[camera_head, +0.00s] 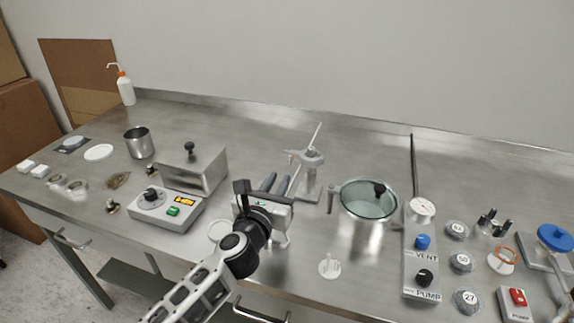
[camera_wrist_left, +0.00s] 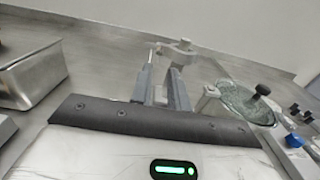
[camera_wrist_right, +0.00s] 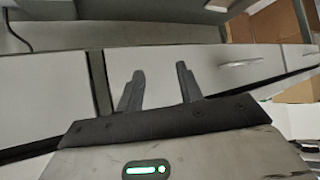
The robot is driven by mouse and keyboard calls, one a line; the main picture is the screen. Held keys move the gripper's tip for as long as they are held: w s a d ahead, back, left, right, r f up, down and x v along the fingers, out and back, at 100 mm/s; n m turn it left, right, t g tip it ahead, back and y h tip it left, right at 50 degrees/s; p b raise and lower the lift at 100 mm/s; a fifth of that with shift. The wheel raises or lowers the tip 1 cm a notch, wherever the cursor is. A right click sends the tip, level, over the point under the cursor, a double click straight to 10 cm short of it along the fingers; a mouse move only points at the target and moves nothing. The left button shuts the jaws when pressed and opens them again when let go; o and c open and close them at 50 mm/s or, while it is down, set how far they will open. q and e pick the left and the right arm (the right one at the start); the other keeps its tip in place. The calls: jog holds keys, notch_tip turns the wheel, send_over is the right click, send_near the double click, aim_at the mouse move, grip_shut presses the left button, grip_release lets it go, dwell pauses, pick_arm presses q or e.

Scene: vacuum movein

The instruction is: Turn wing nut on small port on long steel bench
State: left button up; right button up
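A grey metal port fitting (camera_head: 308,168) stands upright on the steel bench (camera_head: 255,128), with a clamp-like head and a thin rod rising from it. I cannot clearly make out the wing nut on it. My left gripper (camera_head: 282,178) is just left of and nearer than the fitting, with its fingers pointing toward it. In the left wrist view the fitting's head (camera_wrist_left: 182,47) shows beyond the fingertips (camera_wrist_left: 162,72), which are apart with nothing between them. My right gripper (camera_wrist_right: 158,78) is open and empty, facing the bench's drawer fronts, and is out of the head view.
A steel pot with a glass lid (camera_head: 366,198) stands right of the fitting, beside a VENT/PUMP panel (camera_head: 422,250). A steel box (camera_head: 191,169) and a grey device with a dial (camera_head: 165,208) stand left. A small white stand (camera_head: 330,267) is in front. The bench behind is clear.

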aim_at(290, 161)
pick_arm(q)
jog(key=x, duration=0.7)
jog(key=shift+s, duration=0.1)
grip_shut()
